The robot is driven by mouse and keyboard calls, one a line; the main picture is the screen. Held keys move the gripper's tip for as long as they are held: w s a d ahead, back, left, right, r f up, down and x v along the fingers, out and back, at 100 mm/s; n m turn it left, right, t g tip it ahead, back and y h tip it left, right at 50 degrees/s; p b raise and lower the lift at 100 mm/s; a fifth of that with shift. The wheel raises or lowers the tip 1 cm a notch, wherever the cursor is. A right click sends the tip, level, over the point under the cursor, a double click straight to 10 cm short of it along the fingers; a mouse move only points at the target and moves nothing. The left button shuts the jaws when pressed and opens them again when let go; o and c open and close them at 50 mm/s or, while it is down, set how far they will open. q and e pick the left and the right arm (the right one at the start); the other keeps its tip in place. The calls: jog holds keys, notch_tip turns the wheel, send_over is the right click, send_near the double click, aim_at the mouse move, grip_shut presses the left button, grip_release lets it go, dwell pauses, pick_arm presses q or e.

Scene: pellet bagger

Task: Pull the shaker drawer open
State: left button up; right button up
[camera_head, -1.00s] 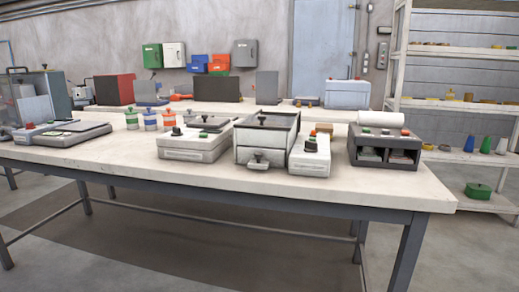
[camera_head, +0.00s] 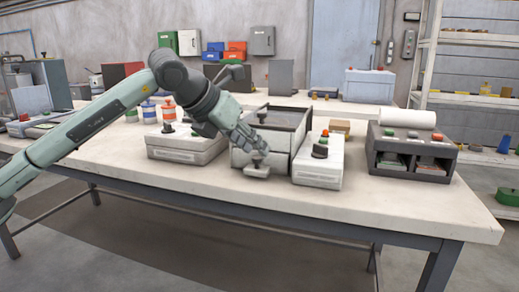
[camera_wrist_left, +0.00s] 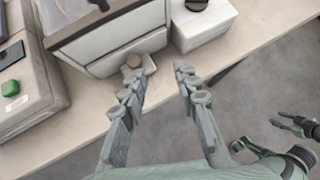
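The shaker (camera_head: 272,118) is a pale box with a dark-framed top, standing mid-table. Its drawer front has a small tab-like handle (camera_head: 257,171) with a dark knob, which also shows in the left wrist view (camera_wrist_left: 134,64). My left gripper (camera_head: 256,150) is over the drawer front, just above the handle, and hides part of both. In the left wrist view my left gripper (camera_wrist_left: 157,84) is open with nothing between its fingers. The handle lies just beyond the left-hand finger. The drawer looks closed. My right gripper (camera_wrist_left: 290,130) shows low at the right edge, away from the table.
A pale control box (camera_head: 320,165) with buttons stands close on the shaker's right, and a flat pale unit (camera_head: 187,145) on its left. A dark two-bay unit (camera_head: 410,150) stands further right. The table's front edge (camera_head: 300,205) runs below the drawer, with free floor beyond.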

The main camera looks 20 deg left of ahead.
aim_at(256, 157)
pick_arm(q)
jog(key=shift+n+y, duration=0.3)
jog(key=shift+y, duration=0.5)
jog(key=w+f, duration=0.1)
jog(key=w+a+f, duration=0.1)
jog(key=w, duration=0.1)
jog(key=w+a+f+p, duration=0.1)
jog(key=w, duration=0.1)
jog(key=shift+f, duration=0.15)
jog(key=shift+w+d+f, duration=0.15)
jog(key=shift+w+f, duration=0.05)
jog(key=shift+f, duration=0.1)
jog(key=shift+w+f, duration=0.25)
jog(key=c, duration=0.7)
pick_arm(e)
notch_tip(256, 157, down, 2)
jog(key=shift+f, duration=0.15)
